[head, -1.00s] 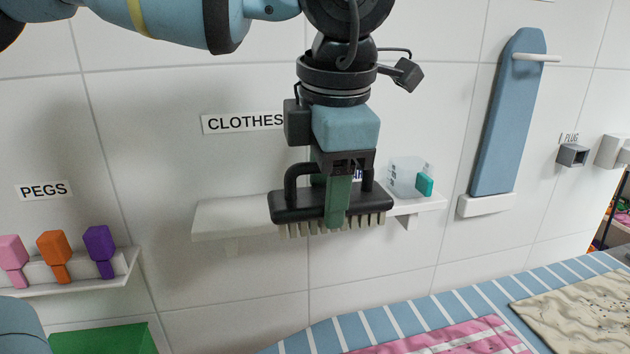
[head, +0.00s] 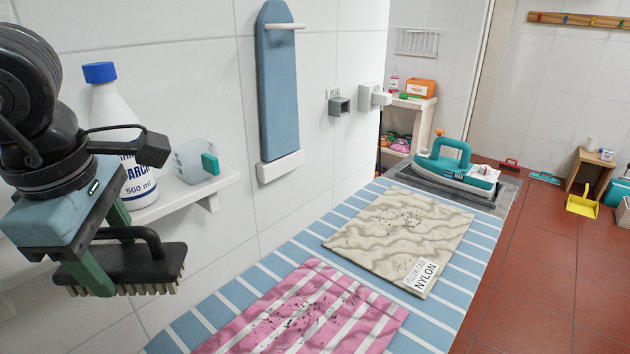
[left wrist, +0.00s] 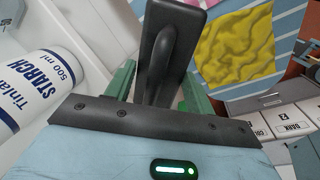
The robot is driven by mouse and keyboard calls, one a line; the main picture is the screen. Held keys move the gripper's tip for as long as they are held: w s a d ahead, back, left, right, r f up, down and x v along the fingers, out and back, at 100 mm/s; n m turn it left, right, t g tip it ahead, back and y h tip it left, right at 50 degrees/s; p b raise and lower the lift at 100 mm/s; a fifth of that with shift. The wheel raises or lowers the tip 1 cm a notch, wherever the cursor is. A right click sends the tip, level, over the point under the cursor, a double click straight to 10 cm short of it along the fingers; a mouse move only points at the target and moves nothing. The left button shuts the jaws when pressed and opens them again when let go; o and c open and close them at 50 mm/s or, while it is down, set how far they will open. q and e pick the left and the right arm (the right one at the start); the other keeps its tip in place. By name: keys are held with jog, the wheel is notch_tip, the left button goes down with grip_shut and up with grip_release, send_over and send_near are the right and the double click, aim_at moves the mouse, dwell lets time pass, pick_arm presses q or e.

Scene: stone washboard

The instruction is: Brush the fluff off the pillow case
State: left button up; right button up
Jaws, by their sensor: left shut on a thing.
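The beige, wavy-patterned pillow case (head: 395,240), labelled "PILLOW CASE NYLON", lies flat on the blue-and-white striped board (head: 235,290). Dark specks of fluff lie on it, densest near its far part. My left gripper (head: 103,243) is shut on the black handle of a brush (head: 140,264) with pale bristles pointing down. It holds the brush in the air at the left, well apart from the pillow case. The brush handle (left wrist: 165,60) also shows between the green fingers in the left wrist view. My right gripper is not in view.
A pink striped cloth (head: 300,315) with dark specks lies nearer. A starch bottle (head: 125,145) and a clear cup (head: 195,162) stand on the wall shelf (head: 185,200) close to my gripper. An iron (head: 455,170) stands at the board's far end. A yellow cloth (left wrist: 235,45) shows in the left wrist view.

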aim_at(121, 293)
pick_arm(q)
jog(key=f+m, duration=0.2)
jog(key=f+m+h, duration=0.1)
jog(key=f+m, duration=0.1)
jog(key=m, duration=0.1)
jog(key=s+f+m, duration=0.1)
jog(key=f+m, duration=0.1)
jog(key=m, duration=0.1)
jog(key=shift+d+f, duration=0.2)
jog(key=s+f+m, duration=0.1)
jog(key=f+m, duration=0.1)
jog(key=m, duration=0.1)
jog(key=s+d+f+m+g+h, duration=0.1)
jog(key=f+m, duration=0.1)
jog(key=m, duration=0.2)
jog(key=s+f+m+g, duration=0.1)
jog(key=f+m, duration=0.2)
jog(key=m, duration=0.1)
jog(key=shift+s+d, duration=0.1)
jog(key=shift+d, duration=0.05)
